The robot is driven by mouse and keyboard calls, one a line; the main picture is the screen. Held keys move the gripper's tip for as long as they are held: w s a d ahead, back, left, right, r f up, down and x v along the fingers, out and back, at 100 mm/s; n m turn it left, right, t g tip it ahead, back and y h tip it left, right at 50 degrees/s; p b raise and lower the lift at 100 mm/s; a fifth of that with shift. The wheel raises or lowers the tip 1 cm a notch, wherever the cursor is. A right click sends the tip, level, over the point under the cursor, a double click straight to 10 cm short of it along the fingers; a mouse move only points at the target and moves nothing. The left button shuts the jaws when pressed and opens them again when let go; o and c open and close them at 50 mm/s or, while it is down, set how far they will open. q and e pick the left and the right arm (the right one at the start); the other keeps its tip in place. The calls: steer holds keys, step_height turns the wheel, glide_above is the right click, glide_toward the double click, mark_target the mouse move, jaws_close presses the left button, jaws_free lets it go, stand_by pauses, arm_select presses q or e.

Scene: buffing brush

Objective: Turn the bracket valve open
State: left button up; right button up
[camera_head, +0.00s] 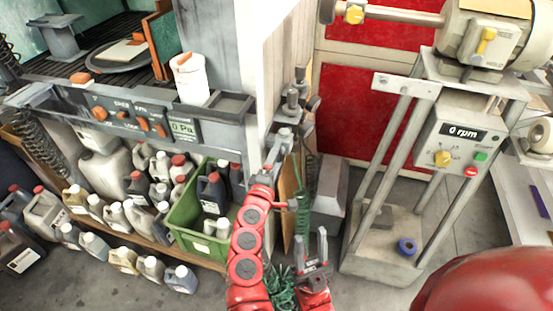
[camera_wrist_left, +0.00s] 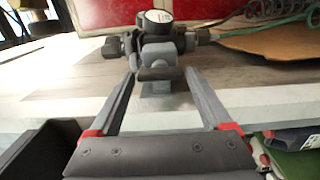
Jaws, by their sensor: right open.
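The bracket valve (camera_head: 296,101) is a grey fitting with knobs on the side of the pale bench post. In the left wrist view the valve (camera_wrist_left: 158,52) shows a round gauge on top, side knobs and a grey block facing me. My left gripper (camera_head: 284,137) is close below the valve. In the left wrist view its fingers (camera_wrist_left: 163,85) are spread, with the grey block between their tips; I cannot tell if they touch it. My right gripper (camera_head: 316,248) is open and empty, low in the middle, away from the valve.
A grey panel (camera_head: 140,118) with orange knobs reads 0 Pa. A green crate (camera_head: 187,225) and several bottles stand below it. A green hose hangs beside my left arm.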

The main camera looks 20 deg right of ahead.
arm_select(q)
steer(key=shift+o, duration=0.9)
steer(key=v, duration=1.7)
steer(key=shift+s+a, duration=0.15)
